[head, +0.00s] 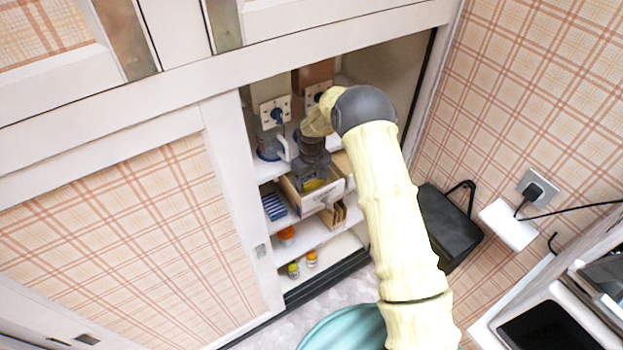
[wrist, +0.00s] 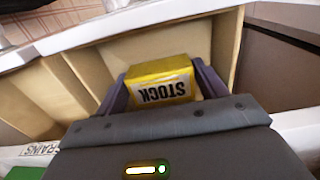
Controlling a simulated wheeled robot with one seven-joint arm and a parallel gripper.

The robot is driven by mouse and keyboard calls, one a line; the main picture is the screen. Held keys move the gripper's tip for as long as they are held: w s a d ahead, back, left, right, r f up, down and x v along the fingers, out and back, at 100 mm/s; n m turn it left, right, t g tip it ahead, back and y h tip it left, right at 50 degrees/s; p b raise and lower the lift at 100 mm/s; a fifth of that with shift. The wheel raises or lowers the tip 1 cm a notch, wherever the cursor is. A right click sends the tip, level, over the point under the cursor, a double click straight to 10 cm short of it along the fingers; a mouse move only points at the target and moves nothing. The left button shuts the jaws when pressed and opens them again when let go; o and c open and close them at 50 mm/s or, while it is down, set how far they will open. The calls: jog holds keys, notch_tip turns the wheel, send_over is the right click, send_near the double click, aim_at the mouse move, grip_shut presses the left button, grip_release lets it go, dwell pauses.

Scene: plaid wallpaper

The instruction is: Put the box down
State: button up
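The yellow box (wrist: 158,72), marked "STOCK" on a white label, sits between the two fingers of my gripper (wrist: 162,88) in the wrist view. Both fingers lie against its sides. In the head view my gripper (head: 312,178) reaches down into the open cupboard, and a bit of the yellow box (head: 311,186) shows beneath it. The box is within a light wooden divided bin (head: 323,198) on a shelf; its tan walls (wrist: 228,45) show around the box in the wrist view. Whether the box's underside touches the bin floor is hidden.
A blue-striped box (head: 274,206) lies left of the bin. Small jars (head: 293,270) stand on the lower shelf. The cupboard's white frame (head: 232,150) borders the left side.

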aim_at(311, 179)
jog(key=o, duration=0.3)
jog(key=shift+r, duration=0.15)
notch_tip(311, 179, up, 12)
jog(key=b, duration=0.4)
dwell(0.6)
